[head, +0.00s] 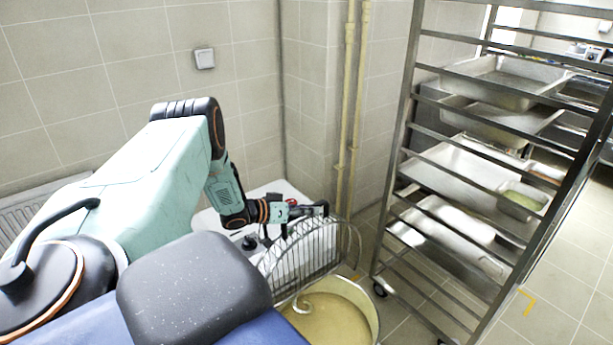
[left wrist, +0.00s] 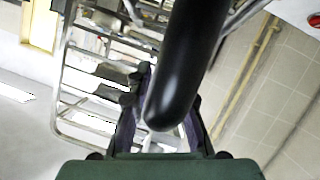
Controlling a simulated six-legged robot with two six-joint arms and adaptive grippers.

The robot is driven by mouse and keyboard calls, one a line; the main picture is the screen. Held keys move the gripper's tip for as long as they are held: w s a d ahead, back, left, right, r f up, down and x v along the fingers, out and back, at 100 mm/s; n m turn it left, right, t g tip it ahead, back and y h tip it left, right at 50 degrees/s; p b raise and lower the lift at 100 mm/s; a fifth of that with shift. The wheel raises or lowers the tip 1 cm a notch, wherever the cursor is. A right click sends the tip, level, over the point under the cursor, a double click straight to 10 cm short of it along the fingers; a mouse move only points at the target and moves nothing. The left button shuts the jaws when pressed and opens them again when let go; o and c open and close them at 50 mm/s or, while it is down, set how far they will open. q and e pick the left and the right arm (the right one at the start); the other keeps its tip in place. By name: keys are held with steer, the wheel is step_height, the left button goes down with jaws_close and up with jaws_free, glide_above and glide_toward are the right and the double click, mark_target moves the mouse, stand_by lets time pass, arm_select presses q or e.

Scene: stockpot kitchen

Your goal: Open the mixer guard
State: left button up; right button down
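The mixer guard (head: 305,250) is a curved wire cage standing tilted up above the bowl (head: 376,318), near the white mixer body (head: 285,190). The bowl's pale batter (head: 328,322) and a curved beater show below it. My left arm reaches over from the left, and its gripper (head: 318,211) is at the guard's upper edge. In the left wrist view, a thick black handle (left wrist: 187,60) runs between the fingers of my left gripper (left wrist: 160,110), which look closed on it. The handle covers part of the fingers, so contact is partly hidden. My right gripper is out of view.
A tall metal rack (head: 400,150) with several trays stands to the right, close to the bowl. Yellow pipes (head: 352,100) run up the tiled wall behind the mixer. A radiator (head: 30,215) is at the left. Floor is clear at the far right.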

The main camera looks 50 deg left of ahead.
arm_select(q)
steer(key=o, duration=0.4)
steer(key=shift+s+d, duration=0.1)
steer(key=shift+c, duration=0.2)
steer(key=shift+f, duration=0.1)
steer(key=shift+s+a+r, duration=0.2)
steer(key=shift+s+a, duration=0.05)
steer(key=shift+s, duration=0.2)
steer(key=v, duration=0.4)
steer(key=shift+s+d+r, duration=0.1)
steer(key=shift+s+r, duration=0.05)
steer(key=shift+s+a+r, duration=0.15)
steer(key=shift+s+a, duration=0.05)
steer(key=shift+s, duration=0.1)
steer(key=shift+s+r, duration=0.15)
steer(key=shift+s, duration=0.45)
steer(key=shift+s, duration=0.1)
